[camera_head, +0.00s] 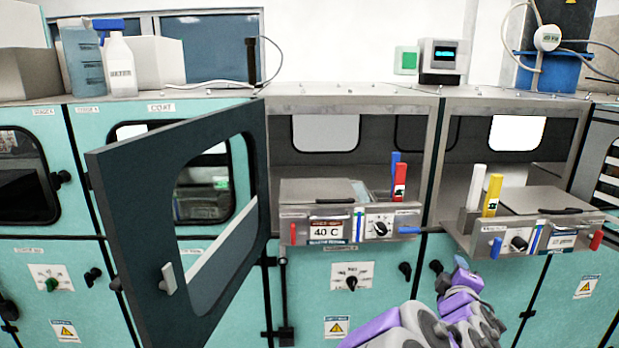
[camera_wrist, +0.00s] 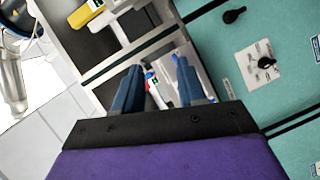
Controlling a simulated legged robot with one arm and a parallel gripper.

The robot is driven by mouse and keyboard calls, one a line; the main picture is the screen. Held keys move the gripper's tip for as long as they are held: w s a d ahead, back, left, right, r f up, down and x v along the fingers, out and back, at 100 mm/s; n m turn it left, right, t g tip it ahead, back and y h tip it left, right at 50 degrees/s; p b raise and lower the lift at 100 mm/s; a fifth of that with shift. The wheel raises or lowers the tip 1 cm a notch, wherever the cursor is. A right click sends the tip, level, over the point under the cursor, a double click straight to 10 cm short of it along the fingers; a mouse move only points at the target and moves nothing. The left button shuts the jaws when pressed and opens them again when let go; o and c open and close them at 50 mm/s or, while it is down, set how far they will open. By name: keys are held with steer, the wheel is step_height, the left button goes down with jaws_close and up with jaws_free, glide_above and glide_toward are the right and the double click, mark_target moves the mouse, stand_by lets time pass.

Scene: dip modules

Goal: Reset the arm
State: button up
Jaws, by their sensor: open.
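My arm (camera_head: 425,325), purple and grey, is folded low at the bottom of the head view, in front of the teal cabinets and below the two open modules. My gripper (camera_wrist: 158,85) shows in the wrist view with two blue fingers spread apart. I see nothing held between them. Past the fingers, at a distance, is a module with a red-tipped handle. In the head view the gripper tips cannot be made out clearly.
A dark-framed door (camera_head: 115,220) stands swung open at the left. The middle module (camera_head: 325,230) reads 40 C and has blue and red handles. The right module (camera_head: 515,238) has white and yellow handles. Both stick out from the cabinets. A bottle (camera_head: 121,68) stands on top.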

steer(key=s+a+f+m+g+y, duration=0.2)
steer(key=s+a+g, duration=0.3)
steer(key=s, duration=0.9)
steer(key=s+a+f+m+g+y, duration=0.2)
steer(key=s+a+f+m+g, duration=0.2)
steer(key=s, duration=0.9)
steer(key=s+a+f+m+g+y, duration=0.1)
steer(key=s+a+m+g, duration=0.3)
steer(key=s+a+g, duration=0.4)
steer(key=s+a+f, duration=0.1)
steer(key=s+a, duration=0.2)
steer(key=s, duration=0.3)
steer(key=shift+s+f+y, duration=0.3)
steer(key=shift+f+y, duration=0.1)
stand_by(3.5)
